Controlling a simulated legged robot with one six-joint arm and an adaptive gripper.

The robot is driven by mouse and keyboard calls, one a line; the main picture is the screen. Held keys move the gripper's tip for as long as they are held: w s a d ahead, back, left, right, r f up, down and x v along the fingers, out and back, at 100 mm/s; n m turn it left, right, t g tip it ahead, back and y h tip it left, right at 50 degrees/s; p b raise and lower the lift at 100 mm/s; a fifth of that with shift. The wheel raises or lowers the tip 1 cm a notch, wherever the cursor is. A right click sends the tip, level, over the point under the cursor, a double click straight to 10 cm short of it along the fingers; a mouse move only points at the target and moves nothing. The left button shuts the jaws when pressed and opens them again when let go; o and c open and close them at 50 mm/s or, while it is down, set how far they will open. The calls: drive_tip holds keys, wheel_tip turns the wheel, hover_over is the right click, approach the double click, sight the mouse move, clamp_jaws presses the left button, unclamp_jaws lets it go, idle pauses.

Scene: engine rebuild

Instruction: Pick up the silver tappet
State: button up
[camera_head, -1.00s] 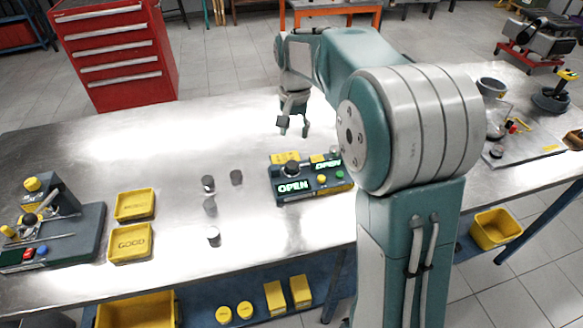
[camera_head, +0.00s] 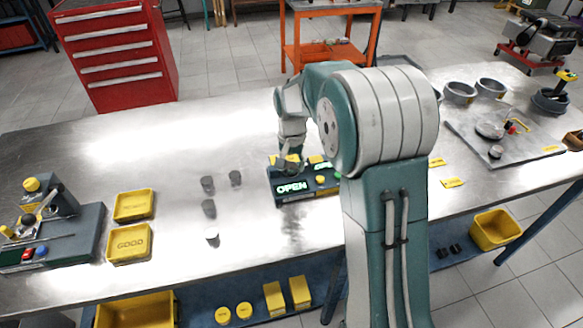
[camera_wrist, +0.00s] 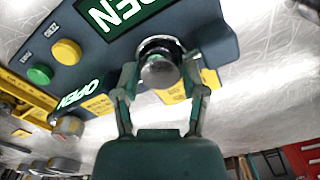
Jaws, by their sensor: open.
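A round silver tappet (camera_wrist: 160,68) sits in a dark round seat on the dark teal device (camera_wrist: 215,42) with lit "OPEN" displays. My gripper (camera_wrist: 161,80) is open, with one finger on each side of the tappet in the wrist view; I cannot tell whether they touch it. In the head view my gripper (camera_head: 289,165) is at the back of the device (camera_head: 292,196) and hides the tappet there. Several other small dark-sided tappets stand on the steel table left of the device, one of them (camera_head: 208,184) behind another (camera_head: 209,208).
Yellow trays (camera_head: 130,243) stand to the left, one marked "GOOD", beside a fixture (camera_head: 60,235). Grey rings (camera_head: 459,92) and a mat (camera_head: 470,140) with parts lie at the right. The bare steel table (camera_head: 140,140) is clear behind the tappets.

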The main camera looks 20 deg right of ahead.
drive_tip(key=shift+a, duration=0.3)
drive_tip(key=shift+c, duration=1.3)
drive_tip(key=c, duration=0.5)
drive_tip(key=shift+d, duration=0.15)
